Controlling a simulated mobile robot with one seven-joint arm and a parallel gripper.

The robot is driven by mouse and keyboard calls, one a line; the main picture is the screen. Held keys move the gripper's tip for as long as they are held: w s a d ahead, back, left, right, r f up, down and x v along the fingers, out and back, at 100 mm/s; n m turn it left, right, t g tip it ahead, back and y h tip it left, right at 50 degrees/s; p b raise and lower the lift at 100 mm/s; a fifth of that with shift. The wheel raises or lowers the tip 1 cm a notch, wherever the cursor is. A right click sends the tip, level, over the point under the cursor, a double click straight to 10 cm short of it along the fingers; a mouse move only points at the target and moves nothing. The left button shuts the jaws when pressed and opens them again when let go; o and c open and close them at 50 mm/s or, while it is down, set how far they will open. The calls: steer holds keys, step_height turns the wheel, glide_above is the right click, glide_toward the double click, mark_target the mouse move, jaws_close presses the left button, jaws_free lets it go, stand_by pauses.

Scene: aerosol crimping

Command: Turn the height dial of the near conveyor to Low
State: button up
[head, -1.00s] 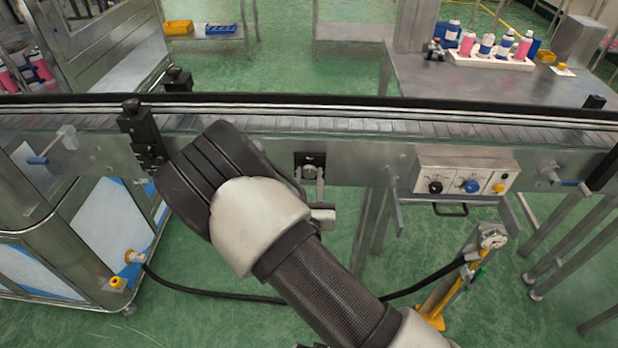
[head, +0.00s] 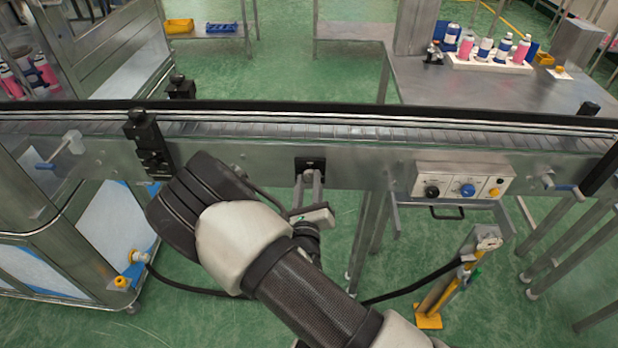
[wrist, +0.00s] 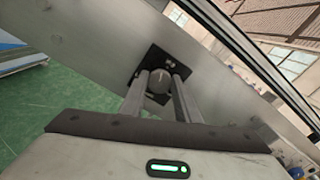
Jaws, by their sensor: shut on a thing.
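The near conveyor (head: 370,165) runs across the head view with a metal side wall. A round grey dial (wrist: 159,83) on a dark square plate (wrist: 138,98) is mounted on that wall, seen in the wrist view. My gripper (head: 308,178) reaches the plate from the front, and in the wrist view its two fingers (wrist: 158,85) lie on either side of the dial, shut on it. The dial has a light line on its face. Any setting marks on the plate are too small to read.
A control box (head: 463,180) with a black knob, a blue knob and a yellow button sits right of my gripper. A black bracket (head: 148,150) is clamped to the conveyor at left. A yellow stand (head: 445,290) with a black hose stands below.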

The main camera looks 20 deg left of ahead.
steer(key=n+p, duration=0.2)
steer(key=n, duration=0.2)
steer(key=shift+s+n, duration=0.1)
steer(key=shift+n, duration=0.3)
steer(key=n+p, duration=0.2)
steer(key=n, duration=0.2)
steer(key=shift+a+n, duration=0.1)
steer(key=shift+n, duration=0.2)
steer(key=n+p, duration=0.1)
steer(key=n, duration=0.3)
steer(key=shift+f, duration=0.15)
steer(key=n+p, duration=0.1)
steer(key=n, duration=0.4)
steer(key=shift+f, duration=0.15)
steer(key=shift+n, duration=0.3)
steer(key=o, duration=1)
steer(key=shift+o, duration=0.2)
steer(key=v, duration=1.7)
steer(key=shift+s, duration=0.2)
